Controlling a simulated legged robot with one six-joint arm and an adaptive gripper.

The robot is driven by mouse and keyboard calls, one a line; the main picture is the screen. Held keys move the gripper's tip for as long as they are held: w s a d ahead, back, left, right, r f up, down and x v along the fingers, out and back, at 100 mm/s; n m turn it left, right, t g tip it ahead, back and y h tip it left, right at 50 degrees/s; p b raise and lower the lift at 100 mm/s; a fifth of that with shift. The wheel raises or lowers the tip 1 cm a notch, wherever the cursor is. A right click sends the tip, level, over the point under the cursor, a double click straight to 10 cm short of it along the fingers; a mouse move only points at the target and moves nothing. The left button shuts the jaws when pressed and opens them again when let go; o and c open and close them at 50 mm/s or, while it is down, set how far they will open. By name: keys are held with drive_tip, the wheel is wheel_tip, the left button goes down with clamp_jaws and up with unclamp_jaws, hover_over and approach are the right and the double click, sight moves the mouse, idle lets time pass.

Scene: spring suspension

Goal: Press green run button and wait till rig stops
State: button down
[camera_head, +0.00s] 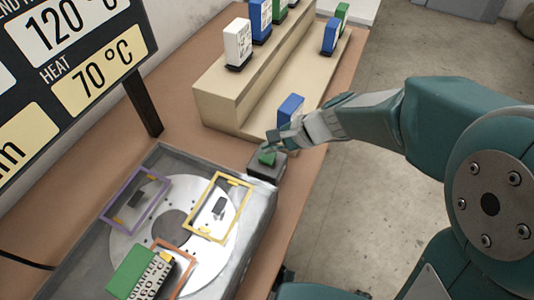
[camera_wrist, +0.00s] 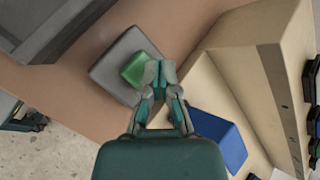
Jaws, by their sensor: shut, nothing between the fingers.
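The green run button (camera_head: 267,157) sits on a dark grey box (camera_head: 268,172) at the corner of the rig. In the wrist view the green button (camera_wrist: 134,70) lies on its grey box (camera_wrist: 108,68), just left of my fingertips. My gripper (camera_head: 268,147) is shut and empty, with its fingertips at or just above the button; I cannot tell whether they touch it. It also shows in the wrist view (camera_wrist: 160,72). The rig (camera_head: 90,235) has a silver disc (camera_head: 150,235) with purple, yellow and orange frames. A green block with a printed white side (camera_head: 145,275) stands by the orange frame.
A beige stepped rack (camera_head: 225,105) holds white, blue and green blocks behind the button. A blue block (camera_head: 290,108) stands on its low step, close to my gripper. A dark sign (camera_head: 75,60) showing 120 °C and 70 °C stands at the left. Floor is clear at the right.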

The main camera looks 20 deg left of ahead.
sight(271, 156)
drive_tip(key=shift+r, duration=2.5)
drive_tip(key=shift+d, duration=0.2)
drive_tip(key=s+d+r+n+t+h, duration=0.2)
drive_tip(key=s+d+h, duration=0.1)
drive_tip(key=d, duration=0.6)
drive_tip(key=s+d+r+n+t+h, duration=0.2)
drive_tip(key=s+d+n+h, duration=0.1)
drive_tip(key=d, duration=0.7)
drive_tip(key=s+d+r+n+t+h, duration=0.1)
drive_tip(key=s+d+n+t+h, duration=0.1)
drive_tip(key=d, duration=0.7)
drive_tip(key=shift+s+d+r+n+t+h, duration=0.35)
drive_tip(key=shift+s+h, duration=0.25)
drive_tip(key=shift+s, duration=0.6)
